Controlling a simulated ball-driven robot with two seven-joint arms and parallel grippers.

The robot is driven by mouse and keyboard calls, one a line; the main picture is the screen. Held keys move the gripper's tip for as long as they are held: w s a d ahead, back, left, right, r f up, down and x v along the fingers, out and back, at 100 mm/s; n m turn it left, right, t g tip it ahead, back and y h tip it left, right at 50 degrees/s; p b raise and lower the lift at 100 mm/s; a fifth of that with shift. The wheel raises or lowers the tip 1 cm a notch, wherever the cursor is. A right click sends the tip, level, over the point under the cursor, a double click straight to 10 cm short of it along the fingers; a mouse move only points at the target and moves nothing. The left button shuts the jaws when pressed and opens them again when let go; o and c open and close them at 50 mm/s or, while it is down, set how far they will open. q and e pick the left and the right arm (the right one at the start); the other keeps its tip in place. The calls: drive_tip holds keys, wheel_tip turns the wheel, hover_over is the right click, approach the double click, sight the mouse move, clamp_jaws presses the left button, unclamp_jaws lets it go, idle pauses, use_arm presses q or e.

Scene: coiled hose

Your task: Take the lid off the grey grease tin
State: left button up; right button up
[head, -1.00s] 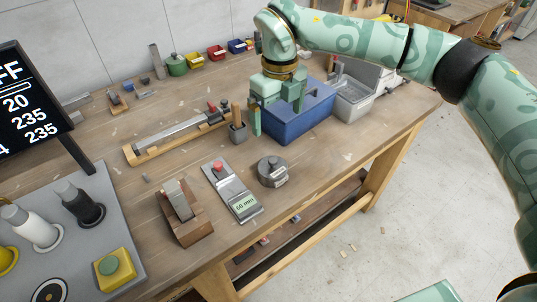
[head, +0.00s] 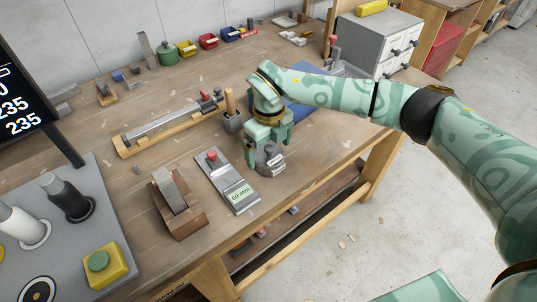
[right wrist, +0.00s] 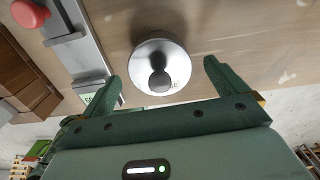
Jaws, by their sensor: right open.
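The grey grease tin (head: 272,163) stands on the workbench near its front edge, partly hidden by my right gripper in the head view. In the right wrist view the round tin (right wrist: 146,49) shows from above with its lid on and a dark knob (right wrist: 160,80) in the middle. My right gripper (head: 268,143) is open and empty, just above the tin. In the right wrist view its two fingertips (right wrist: 161,73) lie on either side of the knob, apart from it. My left gripper is not in view.
A measuring gauge with a red knob (head: 228,182) lies left of the tin, with a wooden block (head: 180,218) beyond it. The bench is bare to the right of the tin.

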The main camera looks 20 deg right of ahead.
drive_tip(key=c, duration=1.1)
drive_tip(key=shift+o, duration=0.2)
